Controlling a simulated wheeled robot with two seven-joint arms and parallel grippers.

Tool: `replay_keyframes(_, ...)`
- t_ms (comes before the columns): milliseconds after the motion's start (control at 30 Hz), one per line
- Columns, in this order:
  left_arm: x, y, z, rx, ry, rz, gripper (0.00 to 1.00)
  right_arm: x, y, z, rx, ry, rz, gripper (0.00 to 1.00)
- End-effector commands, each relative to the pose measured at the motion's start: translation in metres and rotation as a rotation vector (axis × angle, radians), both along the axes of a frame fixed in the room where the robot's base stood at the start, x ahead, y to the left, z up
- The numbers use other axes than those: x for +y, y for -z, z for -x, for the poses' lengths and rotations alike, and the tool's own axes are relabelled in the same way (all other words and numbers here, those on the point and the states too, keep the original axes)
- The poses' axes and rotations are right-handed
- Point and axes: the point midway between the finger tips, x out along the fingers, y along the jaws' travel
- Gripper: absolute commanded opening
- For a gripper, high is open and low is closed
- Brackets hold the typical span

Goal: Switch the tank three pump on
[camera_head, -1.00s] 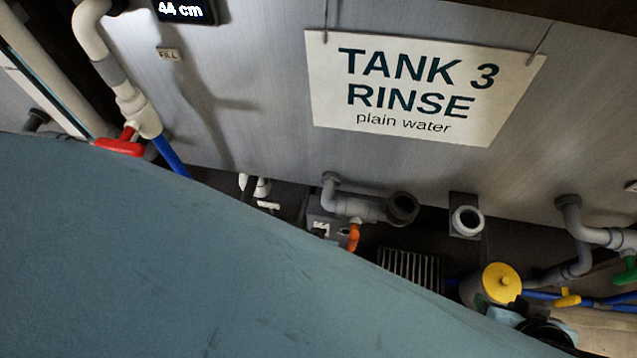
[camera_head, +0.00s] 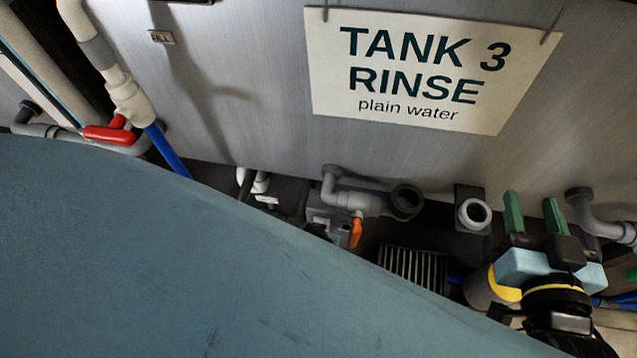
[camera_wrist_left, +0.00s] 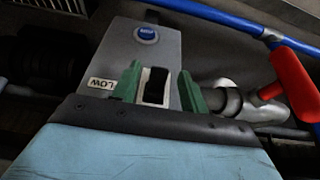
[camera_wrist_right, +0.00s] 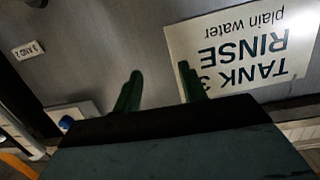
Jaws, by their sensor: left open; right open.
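The tank wall with the sign "TANK 3 RINSE" (camera_head: 410,70) fills the upper head view. A grey box (camera_head: 325,222) stands low beneath it, partly hidden. In the left wrist view a grey box (camera_wrist_left: 118,48) carries a blue button (camera_wrist_left: 147,33), a "LOW" label (camera_wrist_left: 101,84) and a dark rocker or opening in a pale frame (camera_wrist_left: 157,88). My left gripper (camera_wrist_left: 160,86) is open, its green fingers to either side of that frame; contact cannot be told. My right gripper (camera_head: 535,212) is open and empty at the lower right, before the tank wall.
A red valve handle (camera_head: 110,134) is at left, an orange one (camera_head: 355,233) by the grey pipes (camera_head: 350,203). A yellow lid (camera_head: 507,292) is partly behind my right gripper. The right wrist view shows a blue button (camera_wrist_right: 66,123) and the upside-down sign (camera_wrist_right: 245,45).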

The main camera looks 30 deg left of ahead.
Motion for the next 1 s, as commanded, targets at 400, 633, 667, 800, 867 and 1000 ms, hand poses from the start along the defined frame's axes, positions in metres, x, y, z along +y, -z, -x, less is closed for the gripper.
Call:
replay_keyframes(400, 0.000, 0.001, 0.000, 0.000, 0.000, 0.000, 0.34, 0.001, -0.003, -0.001, -0.018, -0.002, -0.006, 0.42)
replay_keyframes(633, 0.000, 0.001, 0.000, 0.000, 0.000, 0.000, 0.04, 0.001, -0.003, -0.001, -0.017, -0.001, -0.005, 0.42)
replay_keyframes(667, 0.000, 0.001, 0.000, 0.000, 0.000, 0.000, 0.00, 0.001, -0.003, -0.001, -0.017, -0.001, -0.005, 0.42)
replay_keyframes(800, 0.000, 0.000, 0.000, 0.005, 0.000, 0.001, 0.00, 0.000, -0.002, 0.000, -0.009, -0.001, -0.002, 0.42)
replay_keyframes(867, 0.000, 0.000, -0.001, 0.012, -0.001, 0.004, 0.00, -0.001, 0.003, 0.001, 0.024, 0.002, 0.007, 0.42)
replay_keyframes(1000, 0.000, -0.003, -0.002, 0.046, -0.001, 0.013, 0.00, -0.008, 0.024, 0.009, 0.159, 0.012, 0.045, 0.42)
